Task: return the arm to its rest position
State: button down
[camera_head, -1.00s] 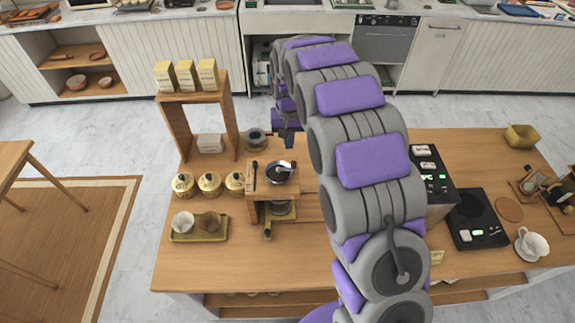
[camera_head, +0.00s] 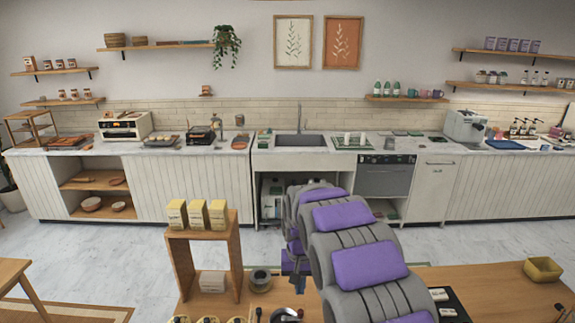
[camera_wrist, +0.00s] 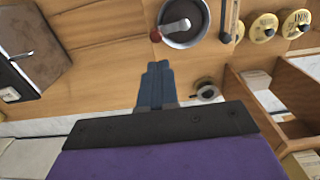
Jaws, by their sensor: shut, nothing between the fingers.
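My arm (camera_head: 355,260), grey with purple pads, reaches out over the wooden cart top (camera_head: 480,285) from the lower edge of the head view. My gripper shows in the wrist view as two blue fingers (camera_wrist: 155,84) held together, with nothing between them. They point down over the cart top, apart from the dark round pan (camera_wrist: 184,20) with a red-tipped handle. In the head view the gripper is mostly hidden behind the arm links, with a dark blue part (camera_head: 298,281) showing.
A wooden shelf (camera_head: 236,262) with yellow boxes (camera_head: 198,214) stands left of the arm, near a small grey jar (camera_head: 260,280). Canisters (camera_wrist: 264,27) show in the wrist view. A back counter (camera_head: 215,186) stands beyond open floor.

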jog(key=s+d+r+b, duration=0.1)
jog(key=s+d+b, duration=0.25)
jog(key=s, duration=0.75)
jog(key=s+d+b, duration=0.3)
jog(key=s+d, duration=0.2)
jog(key=s, duration=0.5)
jog(key=s+d+f+b, duration=0.1)
jog(key=s+f+b, duration=0.1)
jog(key=s, duration=0.8)
jog(key=s+d+f+g+b, duration=0.1)
jog(key=s+f+b, duration=0.2)
jog(key=s, duration=0.6)
jog(key=shift+s+f+g+b, duration=0.3)
jog(key=shift+s+f, duration=0.1)
jog(key=shift+f, duration=0.2)
